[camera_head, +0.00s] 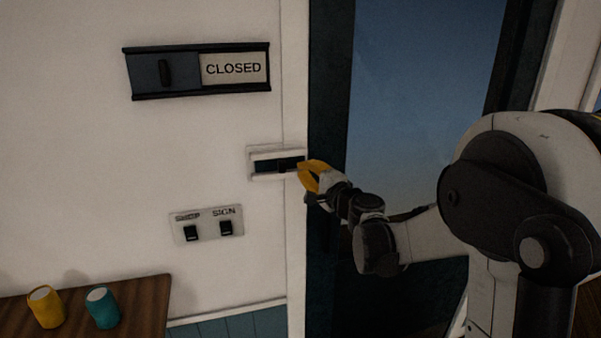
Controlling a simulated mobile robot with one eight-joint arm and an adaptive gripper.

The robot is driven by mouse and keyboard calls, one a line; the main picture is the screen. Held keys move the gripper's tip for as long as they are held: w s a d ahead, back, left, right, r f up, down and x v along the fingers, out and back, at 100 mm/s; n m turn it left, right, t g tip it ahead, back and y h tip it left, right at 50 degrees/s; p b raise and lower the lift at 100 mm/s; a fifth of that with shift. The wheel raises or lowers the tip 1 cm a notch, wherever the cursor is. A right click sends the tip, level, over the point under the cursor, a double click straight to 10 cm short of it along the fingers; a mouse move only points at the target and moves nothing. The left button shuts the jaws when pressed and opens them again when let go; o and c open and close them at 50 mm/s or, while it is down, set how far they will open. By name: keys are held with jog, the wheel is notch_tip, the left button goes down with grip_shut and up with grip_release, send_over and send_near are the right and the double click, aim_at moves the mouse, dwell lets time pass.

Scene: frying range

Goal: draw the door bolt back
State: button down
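The door bolt (265,165) is a small dark bar in a pale housing (251,155) on the white wall, beside the dark door frame. A small dark piece, perhaps its knob, shows near its right end. My gripper (300,168) has yellow fingers and reaches in from the right. Its fingertips are at the right end of the bolt housing, very close to the dark piece. A gap shows between the fingers further back. I cannot tell whether the tips touch or grip the bolt.
Above the bolt is a sliding sign (233,69) reading CLOSED. Below is a plate with two dark switches (208,226). A wooden table (145,300) at lower left holds a yellow cup (46,309) and a teal cup (103,309). The glass door (420,90) is at right.

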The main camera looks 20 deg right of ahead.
jog(key=d+p+v, duration=0.1)
jog(key=v, duration=0.9)
jog(key=shift+a, duration=0.1)
jog(key=s+a+f+n+g+b, duration=0.2)
jog(key=s+a+f+n+g, duration=0.1)
jog(key=s+a+f+n, duration=0.3)
jog(key=s+a+f+n+g+b, duration=0.25)
jog(key=s+a+n+g, duration=0.2)
jog(key=s, duration=0.35)
jog(key=s+d+f+n+g+h+b, duration=0.2)
jog(key=s+f, duration=0.7)
jog(key=s, duration=0.5)
jog(key=d+n+g+h, duration=0.1)
jog(key=d+n+h, duration=0.1)
jog(key=shift+s+d+f+n+b, duration=0.15)
jog(key=shift+s+n+b, duration=0.05)
jog(key=shift+n+b, duration=0.15)
